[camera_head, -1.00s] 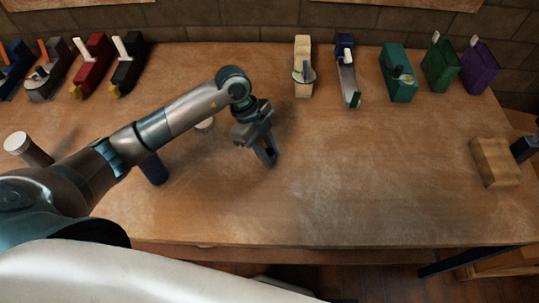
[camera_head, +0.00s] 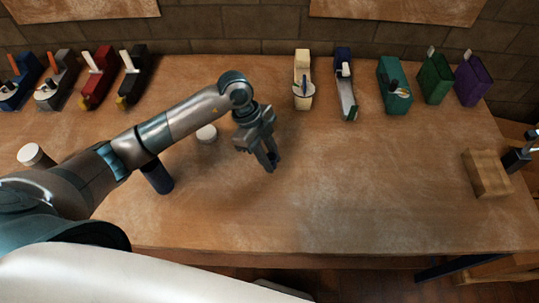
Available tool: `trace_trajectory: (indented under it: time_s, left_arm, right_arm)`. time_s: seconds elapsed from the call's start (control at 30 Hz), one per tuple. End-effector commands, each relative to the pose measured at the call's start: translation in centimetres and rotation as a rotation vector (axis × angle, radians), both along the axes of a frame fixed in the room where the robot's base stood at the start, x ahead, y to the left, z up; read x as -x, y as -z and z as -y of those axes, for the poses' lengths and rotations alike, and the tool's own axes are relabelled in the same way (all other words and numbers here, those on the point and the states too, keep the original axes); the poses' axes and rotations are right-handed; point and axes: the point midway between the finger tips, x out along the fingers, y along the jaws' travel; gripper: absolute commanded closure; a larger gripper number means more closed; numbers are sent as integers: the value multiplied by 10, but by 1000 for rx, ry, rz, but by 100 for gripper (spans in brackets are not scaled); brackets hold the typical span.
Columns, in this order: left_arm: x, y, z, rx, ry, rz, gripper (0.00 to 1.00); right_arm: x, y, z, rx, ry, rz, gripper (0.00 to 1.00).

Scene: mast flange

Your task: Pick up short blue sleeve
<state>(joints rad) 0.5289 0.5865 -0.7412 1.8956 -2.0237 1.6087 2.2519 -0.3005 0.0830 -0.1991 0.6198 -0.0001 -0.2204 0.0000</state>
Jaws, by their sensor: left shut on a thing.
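My left gripper (camera_head: 268,160) is above the middle of the table with its jaws pointing down. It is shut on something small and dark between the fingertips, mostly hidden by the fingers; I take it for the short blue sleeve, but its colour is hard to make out. A dark blue cylinder (camera_head: 159,178) stands upright on the table, left of the gripper, its upper part behind my left forearm. My right gripper is not in view.
A round white piece (camera_head: 207,134) sits behind my arm. A white-topped cylinder (camera_head: 32,155) is at the left. Several colourful boat-like models line the back edge. A wooden block (camera_head: 487,173) with a dark fixture (camera_head: 516,159) is at the right. The front middle is clear.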

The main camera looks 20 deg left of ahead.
Motion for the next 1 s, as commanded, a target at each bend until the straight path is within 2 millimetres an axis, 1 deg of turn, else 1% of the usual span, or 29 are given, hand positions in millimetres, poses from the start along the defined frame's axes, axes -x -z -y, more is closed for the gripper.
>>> trace_trajectory:
  time_s: [0.03,0.1,0.3,0.5,0.7,1.0]
  left_arm:
    - [9,-12,7,2,6,-4,98]
    - [17,-19,14,3,4,-3,98]
    - [43,-38,34,2,4,-3,98]
    - [65,-53,51,2,4,-4,98]
    - [79,-62,63,1,2,-3,98]
    - [87,-64,69,1,2,-3,98]
  right_arm:
    - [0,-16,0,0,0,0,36]
    - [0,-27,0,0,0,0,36]
    - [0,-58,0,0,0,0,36]
    - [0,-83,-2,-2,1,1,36]
    - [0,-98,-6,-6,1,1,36]
    - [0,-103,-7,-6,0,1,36]
